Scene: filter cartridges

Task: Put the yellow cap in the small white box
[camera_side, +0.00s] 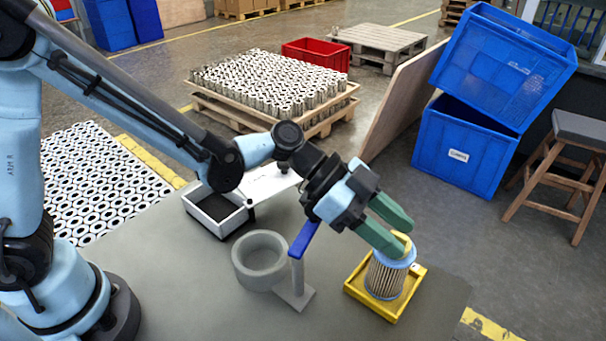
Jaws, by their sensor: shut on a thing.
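My gripper (394,229) has green fingers and is shut on the yellow cap (406,247) at the right of the table. The fingers hide much of the cap. The cap is at the top of a pleated filter cartridge (384,279) with a light blue end ring; I cannot tell whether it still touches it. The cartridge stands upright in a yellow tray (357,287). The small white box (225,226) stands at the back left of the table. It is open, with a dark inside, and a white panel (268,184) shows beside it, partly behind my arm.
A grey round bowl-like ring (260,261) stands between the white box and the yellow tray. A post with a blue top bar (304,239) on a grey foot (296,295) rises just left of the tray. The table's front middle (230,315) is clear.

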